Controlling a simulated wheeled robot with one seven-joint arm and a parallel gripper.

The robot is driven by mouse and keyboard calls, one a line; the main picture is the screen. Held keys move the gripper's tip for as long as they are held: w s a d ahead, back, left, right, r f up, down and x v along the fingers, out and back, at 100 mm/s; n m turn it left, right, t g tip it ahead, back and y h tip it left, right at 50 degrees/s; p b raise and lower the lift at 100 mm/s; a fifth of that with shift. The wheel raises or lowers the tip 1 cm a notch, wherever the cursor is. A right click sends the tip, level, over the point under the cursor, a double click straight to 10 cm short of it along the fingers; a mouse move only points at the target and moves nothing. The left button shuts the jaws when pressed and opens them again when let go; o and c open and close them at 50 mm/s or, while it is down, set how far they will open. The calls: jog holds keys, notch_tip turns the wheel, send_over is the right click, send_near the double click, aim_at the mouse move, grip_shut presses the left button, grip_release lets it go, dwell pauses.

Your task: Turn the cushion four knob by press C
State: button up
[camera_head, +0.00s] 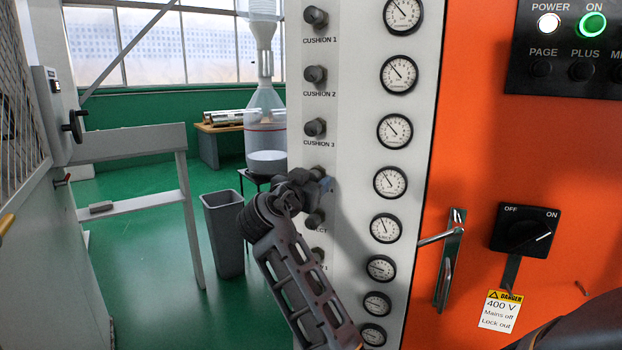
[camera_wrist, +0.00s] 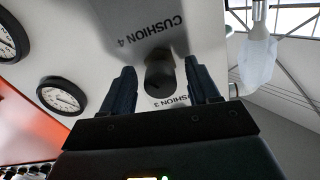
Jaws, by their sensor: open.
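The cushion 4 knob (camera_wrist: 160,76) is a dark round knob on the pale panel. In the wrist view it sits between the CUSHION 3 label and the CUSHION 4 label, which both show upside down. My gripper (camera_wrist: 162,84) is open, with one finger on each side of this knob. Gaps show between the fingers and the knob, and I see no contact. In the head view my gripper (camera_head: 316,184) is at the panel, just below the CUSHION 3 label. There it largely hides the cushion 4 knob and its label.
The cushion 3 knob (camera_head: 315,127) is just above my gripper, and another knob (camera_head: 315,219) is close below. A column of gauges (camera_head: 390,182) runs to the right. A metal handle (camera_head: 449,260) and a mains switch (camera_head: 524,232) are on the orange panel. A grey bin (camera_head: 224,235) stands left.

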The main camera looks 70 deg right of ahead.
jog(key=shift+d, duration=0.15)
jog(key=c, duration=1)
